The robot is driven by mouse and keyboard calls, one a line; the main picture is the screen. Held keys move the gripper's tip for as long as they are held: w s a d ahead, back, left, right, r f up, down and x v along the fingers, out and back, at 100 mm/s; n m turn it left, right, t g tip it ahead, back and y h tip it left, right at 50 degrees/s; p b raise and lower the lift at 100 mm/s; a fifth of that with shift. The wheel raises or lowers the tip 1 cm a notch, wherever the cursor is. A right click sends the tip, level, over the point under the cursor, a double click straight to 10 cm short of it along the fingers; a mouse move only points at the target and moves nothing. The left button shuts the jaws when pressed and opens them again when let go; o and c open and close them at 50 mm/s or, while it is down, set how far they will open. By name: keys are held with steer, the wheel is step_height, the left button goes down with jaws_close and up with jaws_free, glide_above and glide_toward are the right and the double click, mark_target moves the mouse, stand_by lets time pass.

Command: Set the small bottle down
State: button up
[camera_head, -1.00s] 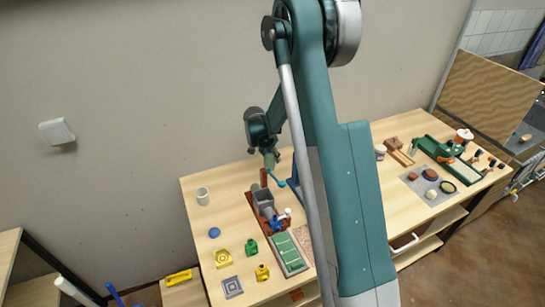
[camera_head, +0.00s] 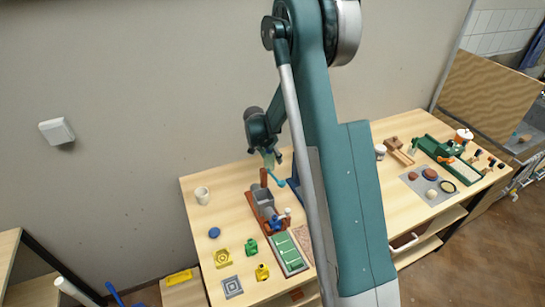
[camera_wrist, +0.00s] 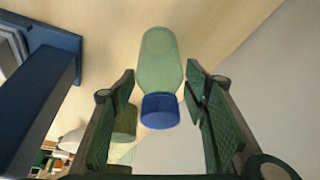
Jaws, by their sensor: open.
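The small bottle (camera_wrist: 160,60) is pale green with a blue cap (camera_wrist: 160,110). In the wrist view it lies between the spread fingers of my gripper (camera_wrist: 163,108), its cap nearest the camera. Gaps show on both sides of the cap. In the head view my gripper (camera_head: 266,156) is low over the back of the table, and a bit of the pale green bottle (camera_head: 268,160) shows between the fingers. I cannot tell from the head view whether the bottle's base touches the table.
A dark blue frame (camera_wrist: 40,90) stands left of my gripper in the wrist view. A white cup (camera_head: 202,195) stands left, with bare wood between.

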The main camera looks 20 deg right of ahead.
mark_target(266, 158)
steer(key=shift+v, duration=6.05)
steer(key=s+a+r+n+t+y, duration=0.1)
steer(key=s+a+r+n, duration=0.25)
steer(key=s+r, duration=0.6)
steer(key=s+a+r+n+t+y, duration=0.1)
steer(key=s+a+r+n+t, duration=0.15)
steer(key=s+a+r, duration=0.45)
steer(key=s+a+r+n+t+y, duration=0.1)
steer(key=s+a+n, duration=0.1)
steer(key=s, duration=1.1)
steer(key=s+a+r+n, duration=0.1)
steer(key=s+n, duration=0.4)
steer(key=s, duration=0.8)
steer(key=shift+s+a+t+y, duration=0.3)
steer(key=shift+a+t+y, duration=0.1)
steer(key=shift+a, duration=0.45)
